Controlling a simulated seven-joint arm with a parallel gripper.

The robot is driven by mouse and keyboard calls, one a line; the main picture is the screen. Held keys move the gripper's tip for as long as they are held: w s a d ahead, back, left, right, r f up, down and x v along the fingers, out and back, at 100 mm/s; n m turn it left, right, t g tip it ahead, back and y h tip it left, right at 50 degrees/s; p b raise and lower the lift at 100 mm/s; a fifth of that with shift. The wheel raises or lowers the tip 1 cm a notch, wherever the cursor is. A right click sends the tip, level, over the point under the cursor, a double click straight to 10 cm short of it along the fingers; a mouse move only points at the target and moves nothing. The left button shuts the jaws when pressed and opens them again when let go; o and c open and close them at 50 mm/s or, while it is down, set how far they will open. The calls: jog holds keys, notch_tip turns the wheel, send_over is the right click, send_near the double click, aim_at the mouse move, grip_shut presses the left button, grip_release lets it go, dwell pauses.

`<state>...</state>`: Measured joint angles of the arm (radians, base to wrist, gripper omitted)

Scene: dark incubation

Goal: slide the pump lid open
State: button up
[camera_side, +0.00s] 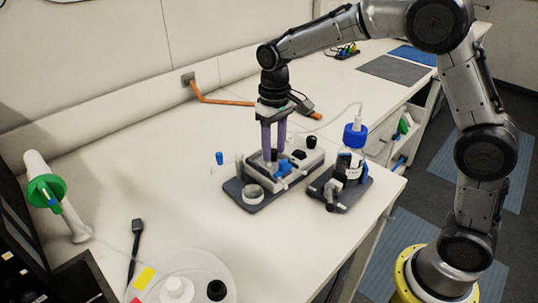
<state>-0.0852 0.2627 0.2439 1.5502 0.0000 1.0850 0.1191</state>
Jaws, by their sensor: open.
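My gripper (274,153) points straight down with its two long purple fingers slightly apart, over the back of a bench device. This device (252,205) has a dark base, a pale grey block, a round ring at the front, and blue and black parts on top. It seems to be the pump, but I cannot tell which part is its lid or how far that lid is open. The fingertips are close to the blue and black parts. I cannot tell whether they touch. The fingers hide part of the block.
A blue-capped bottle (355,135) with a tube stands on a dark base just right of the device. A small blue-capped tube (219,158) is to the left. A round white tray (215,262) with small parts lies at the front. The bench's left middle is clear.

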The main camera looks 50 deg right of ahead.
jog(key=shift+f, duration=0.1)
jog(key=shift+c, duration=0.2)
dwell(0.4)
jog(key=c, duration=0.6)
